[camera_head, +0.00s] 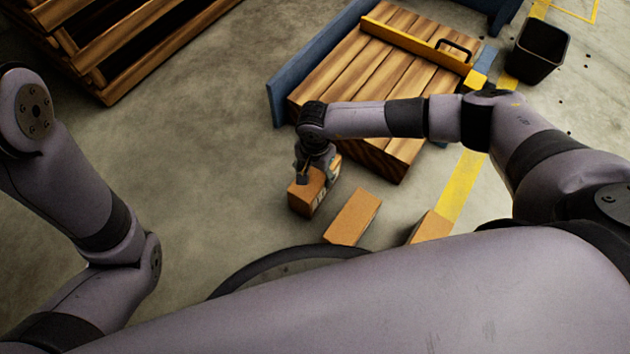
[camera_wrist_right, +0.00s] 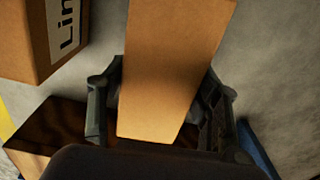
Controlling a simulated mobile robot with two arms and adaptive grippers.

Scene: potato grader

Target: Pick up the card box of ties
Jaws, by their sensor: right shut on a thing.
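A brown card box (camera_head: 305,197) is in the middle of the head view, with a pale label on its right side that is too small to read there. My right gripper (camera_head: 318,174) comes down onto it from above and is shut on it. In the right wrist view the plain card box (camera_wrist_right: 170,65) sits between the two black fingers of my right gripper (camera_wrist_right: 158,105). I cannot tell whether the box touches the floor. I cannot confirm from its label that it holds ties. My left arm shows at the left, but its gripper is out of view.
A second card box (camera_head: 353,216) stands close to the right, and a third (camera_head: 431,227) is partly hidden by my body. A labelled box (camera_wrist_right: 38,45) shows in the wrist view. A slatted wooden platform (camera_head: 370,60) lies behind; a black bin (camera_head: 538,50) stands far right. Floor at left is clear.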

